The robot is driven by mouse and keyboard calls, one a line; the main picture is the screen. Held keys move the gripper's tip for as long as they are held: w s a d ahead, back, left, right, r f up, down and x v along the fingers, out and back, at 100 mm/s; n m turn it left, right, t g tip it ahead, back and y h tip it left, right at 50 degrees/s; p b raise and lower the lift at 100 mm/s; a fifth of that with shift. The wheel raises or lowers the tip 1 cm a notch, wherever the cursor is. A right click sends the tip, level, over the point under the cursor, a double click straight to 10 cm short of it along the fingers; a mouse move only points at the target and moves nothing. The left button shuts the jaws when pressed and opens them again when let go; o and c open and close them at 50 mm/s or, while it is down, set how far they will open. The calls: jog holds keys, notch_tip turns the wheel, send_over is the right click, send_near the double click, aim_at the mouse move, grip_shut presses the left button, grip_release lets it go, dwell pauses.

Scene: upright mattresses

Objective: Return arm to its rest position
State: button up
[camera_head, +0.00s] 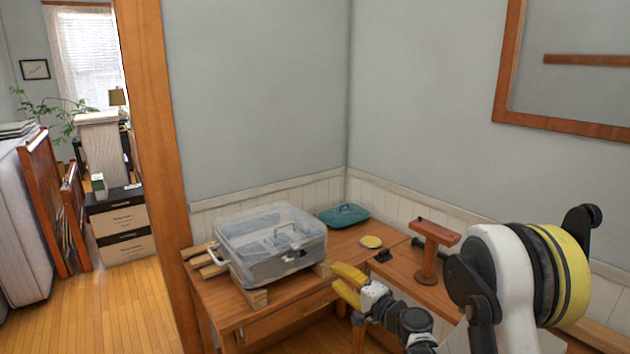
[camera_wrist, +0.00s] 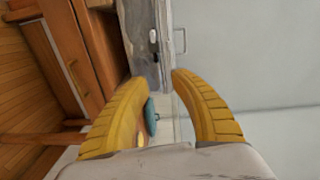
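My gripper (camera_head: 349,285) has yellow fingers and hangs in front of the wooden desk, to the right of the clear-lidded case. In the wrist view the two yellow fingers (camera_wrist: 161,78) stand apart with nothing held between them. My arm reaches in from the right side of the head view, bent at a yellow and black joint. The grey case (camera_head: 272,243) with a clear lid sits on the desk and also shows in the wrist view (camera_wrist: 147,45), beyond the fingertips.
The wooden desk (camera_head: 217,303) stands in the corner. A teal lid (camera_head: 344,215), a yellow disc (camera_head: 371,242) and a reddish-brown wooden stand (camera_head: 431,252) are near my arm. A wooden door frame (camera_head: 160,180) is at left. Bare floor (camera_head: 120,310) lies beyond it, with boxes (camera_head: 120,225) and an upright mattress (camera_head: 22,225).

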jog(key=s+r+n+g+h, duration=0.2)
jog(key=s+r+n, duration=0.15)
jog(key=s, duration=0.25)
jog(key=s+r+n+g+h, duration=0.1)
jog(key=s+r+n+g, duration=0.1)
jog(key=s+r, duration=0.4)
jog(key=s+d+f+n+g+h, duration=0.1)
jog(key=s+d, duration=0.5)
jog(key=s, duration=0.6)
jog(key=s+d+f+n+g+h, duration=0.1)
jog(key=s+d+h, duration=0.5)
jog(key=s, duration=0.6)
jog(key=shift+s+d+f+n+g, duration=0.2)
jog(key=shift+s+f+n+g, duration=0.3)
jog(key=shift+n, duration=0.65)
jog(key=shift+w, duration=0.2)
